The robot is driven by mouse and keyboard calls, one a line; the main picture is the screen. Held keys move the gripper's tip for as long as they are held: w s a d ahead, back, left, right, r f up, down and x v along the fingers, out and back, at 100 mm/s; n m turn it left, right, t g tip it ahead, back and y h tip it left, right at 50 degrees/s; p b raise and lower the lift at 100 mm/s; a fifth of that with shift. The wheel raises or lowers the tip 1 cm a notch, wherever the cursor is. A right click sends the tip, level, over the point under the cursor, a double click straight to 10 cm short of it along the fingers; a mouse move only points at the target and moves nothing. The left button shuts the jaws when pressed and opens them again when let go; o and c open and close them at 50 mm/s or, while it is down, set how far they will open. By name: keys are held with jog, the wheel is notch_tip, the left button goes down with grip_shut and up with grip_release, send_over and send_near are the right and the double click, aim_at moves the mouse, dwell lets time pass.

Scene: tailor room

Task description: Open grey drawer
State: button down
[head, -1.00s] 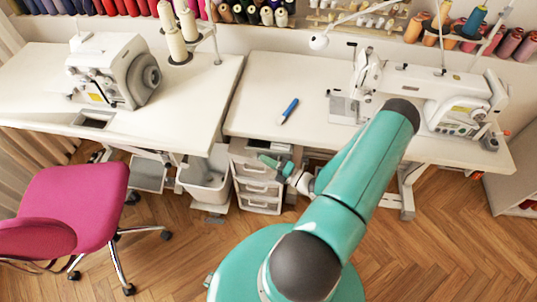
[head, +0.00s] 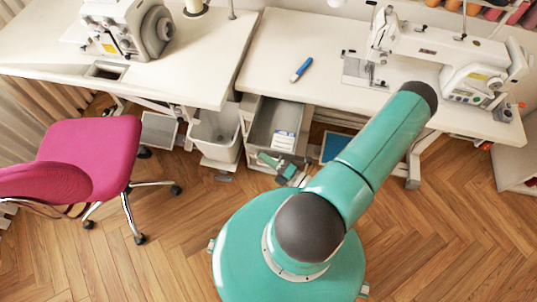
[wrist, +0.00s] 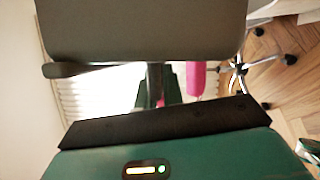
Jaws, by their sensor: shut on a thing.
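The grey drawer (head: 262,124) stands pulled out from the white drawer unit under the right-hand table in the head view. Its inside is visible from above, with a small white-and-blue box (head: 284,140) in its front part. My gripper (head: 279,165) is at the drawer's front edge, shut on its handle. The handle itself is mostly hidden by my gripper. In the wrist view a large grey panel (wrist: 145,30), apparently the drawer, fills the top, close to my gripper. The fingertips are hard to make out there.
A white bin (head: 215,135) stands left of the drawer unit. A pink chair (head: 92,148) is farther left. The right table (head: 300,92) holds a sewing machine (head: 480,80) and a blue-handled tool (head: 301,69). The wooden floor (head: 440,240) is clear to the right.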

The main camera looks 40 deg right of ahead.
jog(key=shift+d, duration=0.1)
jog(key=c, duration=1.5)
grip_release()
jog(key=v, duration=1.3)
jog(key=shift+s+d, duration=0.2)
jog(key=shift+s, duration=0.15)
